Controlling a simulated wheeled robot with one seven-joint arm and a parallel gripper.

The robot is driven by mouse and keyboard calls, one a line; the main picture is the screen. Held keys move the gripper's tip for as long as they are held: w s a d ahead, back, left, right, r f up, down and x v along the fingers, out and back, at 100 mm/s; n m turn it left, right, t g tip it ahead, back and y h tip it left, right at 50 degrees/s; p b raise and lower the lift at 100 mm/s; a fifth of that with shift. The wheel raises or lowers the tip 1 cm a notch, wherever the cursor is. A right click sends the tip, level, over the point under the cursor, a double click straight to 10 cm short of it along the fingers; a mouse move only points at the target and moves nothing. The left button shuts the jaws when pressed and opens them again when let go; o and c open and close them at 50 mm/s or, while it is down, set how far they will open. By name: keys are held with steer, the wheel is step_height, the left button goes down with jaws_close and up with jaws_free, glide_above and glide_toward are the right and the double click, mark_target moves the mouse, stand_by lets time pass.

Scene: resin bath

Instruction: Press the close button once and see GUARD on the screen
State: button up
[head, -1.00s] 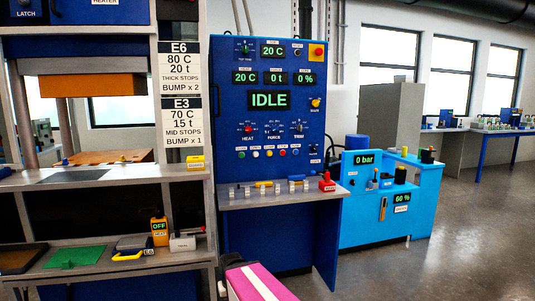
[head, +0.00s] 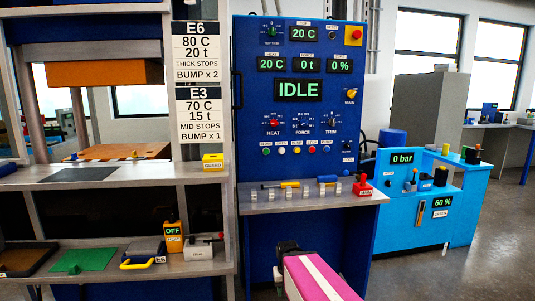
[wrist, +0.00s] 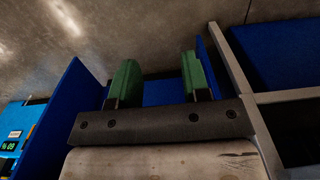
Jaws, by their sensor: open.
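The blue control panel (head: 250,115) stands in the middle of the head view. Its screen (head: 298,90) reads IDLE in green. A row of small coloured buttons (head: 297,149) sits low on the panel, below the HEAT, FORCE and TRIM knobs. Their labels are too small to read, so I cannot tell which is the close button. My gripper is open and empty in the wrist view, its two green fingers (wrist: 159,80) wide apart over floor and blue panelling. In the head view my pink and white arm is low, below the panel's shelf, well away from the buttons.
A grey shelf (head: 300,204) with small levers and a red block (head: 363,188) juts out below the buttons. A press bench with a yellow block (head: 212,160) stands left. A light-blue unit (head: 400,225) stands right. Floor at the far right is clear.

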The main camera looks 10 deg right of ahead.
jaws_close()
stand_by(1.9)
